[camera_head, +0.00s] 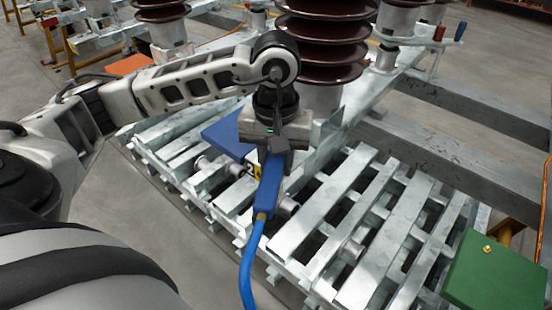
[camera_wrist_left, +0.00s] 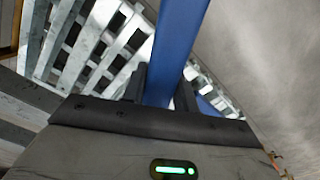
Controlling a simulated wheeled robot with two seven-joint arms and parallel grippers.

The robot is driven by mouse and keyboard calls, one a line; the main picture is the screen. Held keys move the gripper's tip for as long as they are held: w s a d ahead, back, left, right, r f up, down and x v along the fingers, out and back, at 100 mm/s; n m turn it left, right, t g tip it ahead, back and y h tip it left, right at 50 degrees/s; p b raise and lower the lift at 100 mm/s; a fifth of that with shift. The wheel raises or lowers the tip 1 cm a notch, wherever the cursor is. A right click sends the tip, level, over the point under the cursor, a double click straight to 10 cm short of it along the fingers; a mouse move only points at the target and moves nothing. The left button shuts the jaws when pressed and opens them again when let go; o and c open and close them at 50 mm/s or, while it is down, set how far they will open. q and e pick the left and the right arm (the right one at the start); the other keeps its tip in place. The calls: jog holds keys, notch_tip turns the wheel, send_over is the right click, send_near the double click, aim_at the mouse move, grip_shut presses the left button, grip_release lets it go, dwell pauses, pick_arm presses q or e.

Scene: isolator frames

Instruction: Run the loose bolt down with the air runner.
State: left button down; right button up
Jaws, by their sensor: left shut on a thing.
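My left gripper (camera_head: 275,150) is shut on the blue air runner (camera_head: 268,188), over the slatted metal frame. The runner hangs below the fingers, with a blue hose (camera_head: 248,265) running down from its lower end. In the left wrist view the blue body (camera_wrist_left: 176,45) sits between the two dark fingers (camera_wrist_left: 160,92). A round metal end (camera_head: 288,206) shows beside the runner's lower part. I cannot tell which fitting is the loose bolt, nor whether the runner touches one. My right gripper is not in view.
Galvanised slats (camera_head: 345,200) spread below the runner, with gaps between them. A brown ribbed insulator (camera_head: 325,40) stands close behind my left gripper. A blue panel (camera_head: 222,132) lies to the left. A green box (camera_head: 497,268) is at the lower right.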

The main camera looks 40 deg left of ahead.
pick_arm(q)
jog(key=shift+f+b, duration=0.1)
jog(key=shift+b, duration=0.4)
dwell(0.9)
jog(key=shift+r+p, duration=2)
jog(key=shift+r, duration=1.55)
